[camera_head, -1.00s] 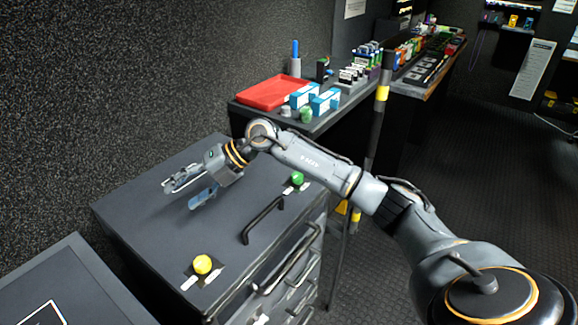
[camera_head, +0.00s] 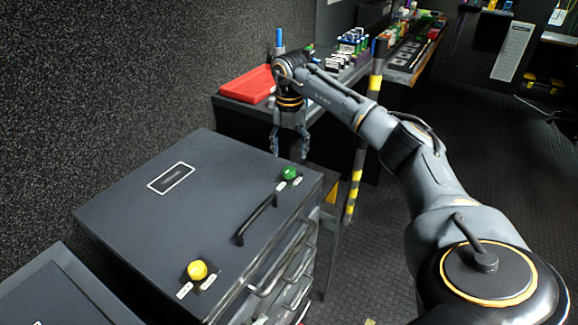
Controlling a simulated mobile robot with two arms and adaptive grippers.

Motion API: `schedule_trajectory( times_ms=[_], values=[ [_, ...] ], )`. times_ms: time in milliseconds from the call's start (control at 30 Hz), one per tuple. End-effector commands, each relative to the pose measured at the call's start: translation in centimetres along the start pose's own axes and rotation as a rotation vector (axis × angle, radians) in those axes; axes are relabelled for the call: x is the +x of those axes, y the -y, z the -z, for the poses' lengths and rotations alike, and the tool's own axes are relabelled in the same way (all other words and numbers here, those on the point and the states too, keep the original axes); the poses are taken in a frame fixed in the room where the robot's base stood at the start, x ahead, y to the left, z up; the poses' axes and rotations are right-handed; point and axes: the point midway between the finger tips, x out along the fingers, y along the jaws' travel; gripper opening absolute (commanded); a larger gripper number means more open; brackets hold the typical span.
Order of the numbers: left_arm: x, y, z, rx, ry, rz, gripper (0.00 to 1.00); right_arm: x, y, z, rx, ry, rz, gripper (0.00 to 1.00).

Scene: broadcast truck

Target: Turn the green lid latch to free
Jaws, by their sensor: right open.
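The green lid latch (camera_head: 289,173) is a round knob on the dark cabinet's lid (camera_head: 150,225), near its far right corner, with small white labels beside it. My right gripper (camera_head: 289,150) is open and points down, just behind and above the green knob. Its fingers look empty. From this view I cannot tell whether a finger touches the knob. A yellow knob (camera_head: 197,270) sits at the lid's near corner, also with white labels. My left gripper is not in view.
A black handle (camera_head: 257,219) stands up from the lid between the knobs. Drawer handles (camera_head: 285,262) jut from the cabinet front. Behind, a counter holds a red tray (camera_head: 247,85) and several small items. A yellow-and-black striped post (camera_head: 354,185) stands right of the cabinet.

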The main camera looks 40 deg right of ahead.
Motion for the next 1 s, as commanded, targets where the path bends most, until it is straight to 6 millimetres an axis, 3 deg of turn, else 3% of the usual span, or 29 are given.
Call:
schedule_trajectory(
  times_ms=[100, 300, 733, 1000],
  values=[
    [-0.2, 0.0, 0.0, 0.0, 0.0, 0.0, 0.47, 2.5, 0.0, 0.1, -0.001, -0.004, 0.002, 0.58],
    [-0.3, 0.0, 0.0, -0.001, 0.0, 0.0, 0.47, 5.3, -0.1, 0.1, -0.002, -0.001, 0.0, 0.58],
    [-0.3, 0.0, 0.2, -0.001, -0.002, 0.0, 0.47, 6.3, -0.1, 0.0, -0.002, 0.001, -0.002, 0.58],
    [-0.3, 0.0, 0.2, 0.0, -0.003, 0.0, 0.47, 6.3, -0.1, 0.0, -0.003, 0.0, -0.002, 0.05]
  ],
)
